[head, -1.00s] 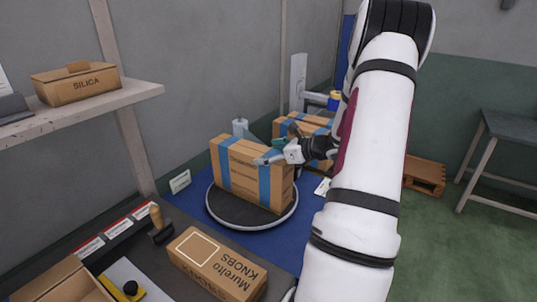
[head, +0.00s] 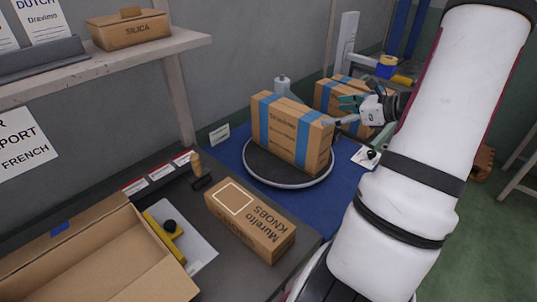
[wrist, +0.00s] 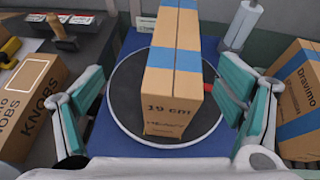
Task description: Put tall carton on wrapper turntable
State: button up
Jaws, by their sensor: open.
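A brown carton with blue straps and the word Dravimo (head: 285,125) stands upright on the round dark wrapper turntable (head: 262,172). In the wrist view this carton (wrist: 172,85) shows "19 cm" on its near end, and the turntable (wrist: 125,95) shows around its base. My gripper (head: 343,112) is open and empty at the carton's right end. In the wrist view its teal-padded fingers (wrist: 165,98) stand wide apart on either side of the carton, with visible gaps. A second blue-strapped Dravimo carton (head: 338,95) stands behind, partly hidden by my gripper; it also shows in the wrist view (wrist: 300,95).
A Murelto knobs box (head: 250,222) lies on the dark bench, beside an open carton (head: 100,265) and a yellow-handled tool (head: 165,238). A shelf (head: 110,72) with a silica box (head: 130,30) is on the left wall.

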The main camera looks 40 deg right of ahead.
jog(key=w+a+r+n+g+y, duration=0.1)
jog(key=a+r+n+g, duration=0.1)
jog(key=a+n, duration=0.5)
jog(key=w+a+r+n+g+y, duration=0.1)
jog(key=a+r+n+g, duration=0.2)
jog(key=a, duration=0.8)
jog(key=w+a+r+n+g+y, duration=0.2)
jog(key=a+n, duration=0.3)
jog(key=a, duration=0.4)
jog(key=s+a+r+n+g+h, duration=0.1)
jog(key=s+a+n+h, duration=0.5)
jog(key=s+a+n, duration=0.7)
jog(key=s+r+n, duration=0.1)
jog(key=n, duration=0.4)
jog(key=shift+s+r+n+g, duration=0.3)
jog(key=shift+r+g, duration=0.05)
jog(key=shift+g, duration=0.05)
jog(key=shift+a+r, duration=0.1)
jog(key=shift+r, duration=0.05)
